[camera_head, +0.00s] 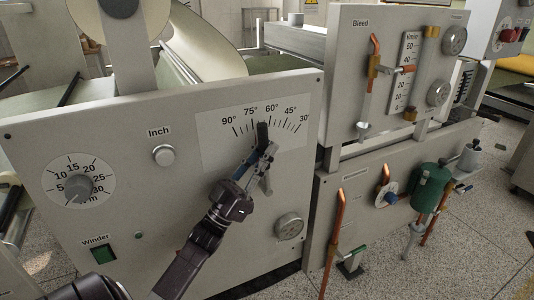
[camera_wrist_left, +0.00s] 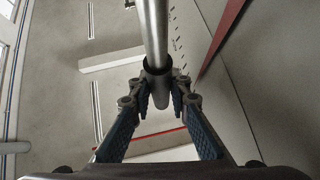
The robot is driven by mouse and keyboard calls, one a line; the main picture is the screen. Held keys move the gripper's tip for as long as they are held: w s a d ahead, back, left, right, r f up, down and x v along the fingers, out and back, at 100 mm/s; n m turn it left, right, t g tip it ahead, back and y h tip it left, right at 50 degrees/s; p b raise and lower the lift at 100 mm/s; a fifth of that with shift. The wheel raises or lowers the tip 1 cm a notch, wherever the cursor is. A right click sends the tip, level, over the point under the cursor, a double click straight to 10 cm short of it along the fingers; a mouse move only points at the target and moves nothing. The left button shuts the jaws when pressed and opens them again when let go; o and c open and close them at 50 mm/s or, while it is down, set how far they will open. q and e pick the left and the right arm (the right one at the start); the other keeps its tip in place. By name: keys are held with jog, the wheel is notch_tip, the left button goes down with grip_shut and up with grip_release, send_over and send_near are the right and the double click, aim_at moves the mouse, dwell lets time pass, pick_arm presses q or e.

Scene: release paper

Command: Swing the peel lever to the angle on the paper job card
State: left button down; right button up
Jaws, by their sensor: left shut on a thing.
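The peel lever (camera_head: 262,131) shows as a short dark bar on the grey panel, its upper end just under the angle scale (camera_head: 262,114), around the 60° mark. Its lower part is hidden behind my gripper. My left gripper (camera_head: 264,163) is shut on the lever. In the left wrist view, the lever is a grey metal rod (camera_wrist_left: 152,32) with a dark collar, and my left gripper (camera_wrist_left: 158,94) has its two fingers on either side of the rod's end. I cannot make out the paper job card in either view. My right gripper is not in view.
To the right stands a Bleed panel (camera_head: 343,70) with copper pipes and gauges. A green canister (camera_head: 430,187) sits lower right.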

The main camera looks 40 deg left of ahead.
pick_arm(q)
jog(key=shift+f, duration=0.1)
jog(key=c, duration=2.2)
grip_release()
jog(key=o, duration=0.4)
jog(key=shift+s+a, duration=0.15)
jog(key=shift+s, duration=0.1)
jog(key=shift+w, duration=0.1)
jog(key=shift+f, duration=0.15)
jog(key=v, duration=1.1)
jog(key=shift+s+f, duration=0.2)
jog(key=shift+s, duration=0.15)
jog(key=shift+s, duration=0.1)
